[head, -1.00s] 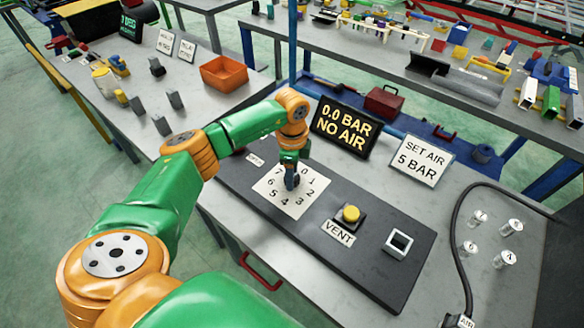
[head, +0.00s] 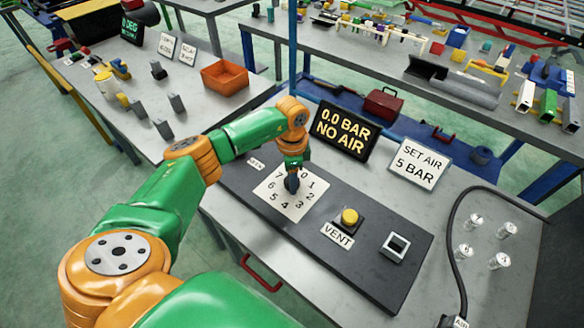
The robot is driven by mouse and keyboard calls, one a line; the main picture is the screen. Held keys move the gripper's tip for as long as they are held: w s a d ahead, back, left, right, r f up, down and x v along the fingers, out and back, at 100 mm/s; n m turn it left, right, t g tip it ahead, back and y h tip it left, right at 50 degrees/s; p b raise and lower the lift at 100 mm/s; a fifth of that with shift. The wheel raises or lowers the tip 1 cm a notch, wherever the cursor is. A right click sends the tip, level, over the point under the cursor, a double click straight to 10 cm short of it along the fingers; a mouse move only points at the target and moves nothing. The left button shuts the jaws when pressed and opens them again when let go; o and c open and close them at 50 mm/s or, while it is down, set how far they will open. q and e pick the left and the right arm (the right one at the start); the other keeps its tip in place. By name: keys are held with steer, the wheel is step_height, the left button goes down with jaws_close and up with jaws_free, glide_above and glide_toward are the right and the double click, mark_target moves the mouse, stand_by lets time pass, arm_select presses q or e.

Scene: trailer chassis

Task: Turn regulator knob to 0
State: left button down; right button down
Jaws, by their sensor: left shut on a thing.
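The regulator's white dial plate (head: 275,203) with printed numbers lies on a dark panel (head: 375,258) on the workbench. My left gripper (head: 291,188) points down at the middle of the dial and is shut on the regulator knob. The knob is mostly hidden by the gripper, so its pointer cannot be read. The number 0 shows at the top of the dial, close to the gripper. A display (head: 342,130) behind the panel reads "0.0 BAR NO AIR". My right gripper is not in view.
A yellow VENT button (head: 349,217) and a white-framed square part (head: 396,245) sit right of the dial. A sign (head: 418,162) reads "SET AIR 5 BAR". A black hose (head: 452,240) and several clear pegs stand at the right. An orange bin (head: 224,77) is on the left table.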

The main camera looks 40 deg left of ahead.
arm_select(q)
steer(key=shift+c, duration=1.4)
jaws_free()
step_height(320, 180, up, 6)
steer(key=shift+r+b, duration=0.2)
steer(key=shift+b, duration=0.8)
steer(key=shift+r, duration=0.35)
